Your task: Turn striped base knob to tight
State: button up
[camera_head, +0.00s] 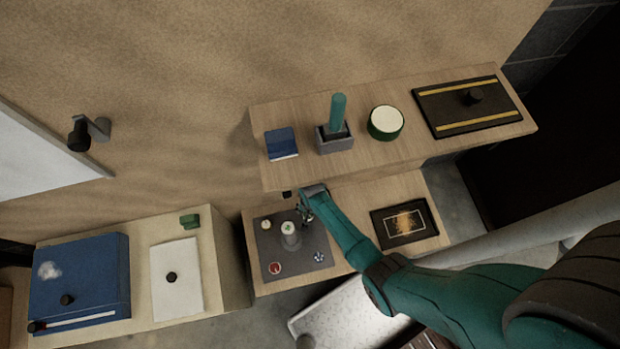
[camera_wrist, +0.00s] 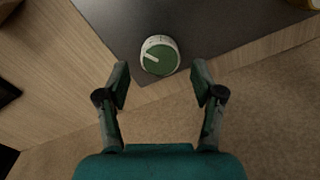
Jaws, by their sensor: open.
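A round knob with a green top, a white pointer line and a white rim with dark marks (camera_wrist: 159,55) sits near a corner of a dark grey panel in the wrist view. Its pointer is aimed toward the upper left of that picture. My gripper (camera_wrist: 163,84) is open, with one finger on each side below the knob and nothing between them. I cannot tell the gap in height. In the head view my gripper (camera_head: 305,211) is over the upper right corner of the grey panel (camera_head: 262,247) and hides that knob.
On the same panel stand a grey cylinder with a green mark (camera_head: 290,232), a pale round piece (camera_head: 266,224), a red dial (camera_head: 276,268) and a blue-white piece (camera_head: 319,257). A wooden shelf (camera_head: 370,158) lies close behind my gripper. A black framed plate (camera_head: 404,224) lies to the right.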

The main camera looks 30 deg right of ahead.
notch_tip(320, 180, up, 10)
jog(key=shift+s+d+f, duration=0.15)
jog(key=shift+d+f, duration=0.05)
jog(key=shift+f, duration=0.05)
dwell(0.5)
